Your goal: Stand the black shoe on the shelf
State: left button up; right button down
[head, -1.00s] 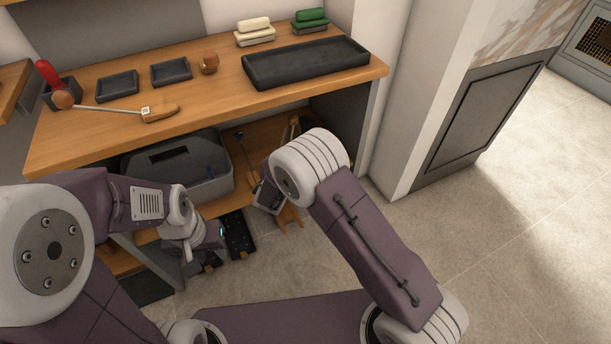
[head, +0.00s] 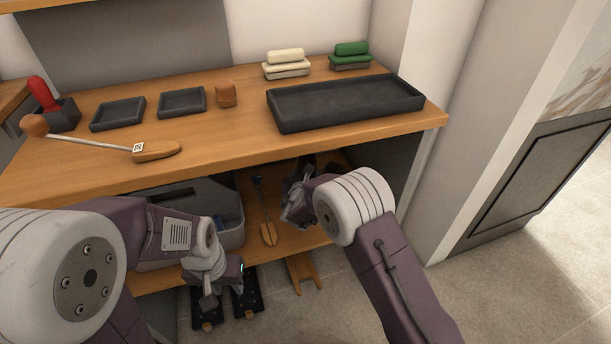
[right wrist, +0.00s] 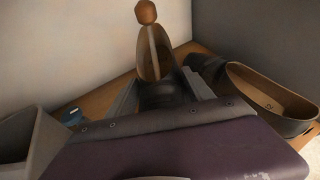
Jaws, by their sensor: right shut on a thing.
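In the right wrist view, the black shoe (right wrist: 165,94) is between the two fingers of my right gripper (right wrist: 162,98), which is shut on it. Its tan inside faces me, and a shoe tree (right wrist: 146,12) with a wooden knob shows there. The shoe is above or on the wooden lower shelf (right wrist: 103,100); I cannot tell whether it touches. In the head view, my right gripper (head: 297,200) is inside the bench over the shelf (head: 287,239), and its own forearm hides the shoe. My left gripper (head: 222,285) hangs in front of the bench; its finger gap is unclear.
A second dark shoe (right wrist: 268,98) stands right of the held one. A grey bin (head: 232,205) and a long wooden-ended tool (head: 268,235) are on the shelf's left. A boot jack (head: 302,272) and two black slabs (head: 246,292) lie below.

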jog(key=shift+f+b, duration=1.8)
jog(key=shift+f, duration=1.35)
jog(key=shift+f+b, duration=0.45)
jog(key=shift+b, duration=0.05)
jog(key=shift+c, duration=1.5)
grip_release()
jog(key=shift+s, duration=0.1)
jog(key=p+v, duration=0.3)
jog(key=v, duration=0.5)
jog(key=shift+a+r, duration=0.1)
jog(key=shift+s+p, duration=0.3)
jog(key=shift+s, duration=0.05)
